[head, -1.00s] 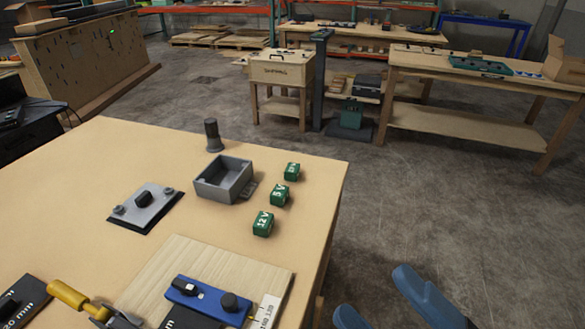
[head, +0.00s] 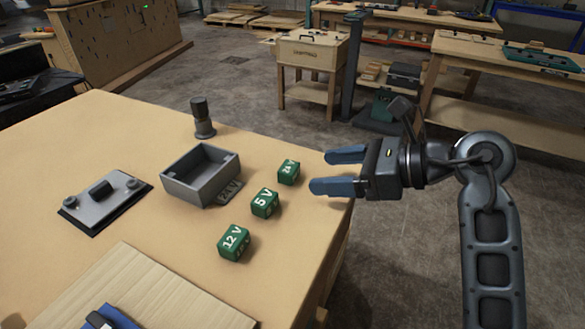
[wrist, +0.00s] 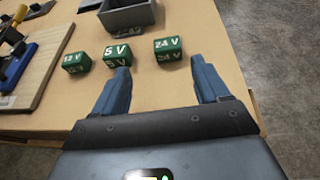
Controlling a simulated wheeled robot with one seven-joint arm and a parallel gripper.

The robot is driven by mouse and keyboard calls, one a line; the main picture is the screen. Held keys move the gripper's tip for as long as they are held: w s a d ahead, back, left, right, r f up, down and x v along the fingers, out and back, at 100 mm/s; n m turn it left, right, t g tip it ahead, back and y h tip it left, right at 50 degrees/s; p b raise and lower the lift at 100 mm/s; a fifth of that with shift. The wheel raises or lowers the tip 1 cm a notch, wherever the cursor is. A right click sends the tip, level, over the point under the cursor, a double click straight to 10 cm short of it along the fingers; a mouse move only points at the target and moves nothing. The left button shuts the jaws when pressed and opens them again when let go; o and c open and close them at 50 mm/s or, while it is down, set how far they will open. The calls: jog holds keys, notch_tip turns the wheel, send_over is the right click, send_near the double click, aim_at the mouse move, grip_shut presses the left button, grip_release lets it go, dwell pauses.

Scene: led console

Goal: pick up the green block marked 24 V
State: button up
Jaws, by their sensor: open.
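The green block marked 24 V (head: 288,171) sits on the table near its right edge, the farthest of three green blocks in the head view. In the wrist view the 24 V block (wrist: 168,48) is ahead of my gripper (wrist: 162,80), roughly in line with the space between the blue fingers. In the head view my gripper (head: 328,171) is open and empty, just right of the block at the table edge, apart from it. The grey box (head: 200,176) has a tag at its base that seems to read 24 V.
The 5 V block (head: 264,203) stands close beside the 24 V block, and the 12 V block (head: 233,242) is nearer. A dark knobbed post (head: 202,120) stands behind the box. A grey switch plate (head: 104,198) lies to the left. A wooden board (head: 135,290) is in front.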

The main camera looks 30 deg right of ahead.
aim_at(295, 168)
jog(key=shift+w+f, duration=0.1)
jog(key=shift+w, duration=0.2)
jog(key=x, duration=0.3)
jog(key=p+x, duration=0.1)
jog(key=x, duration=0.3)
jog(key=shift+w+d, duration=0.2)
jog(key=shift+w, duration=0.1)
jog(key=c, duration=1.1)
jog(key=shift+c, duration=0.2)
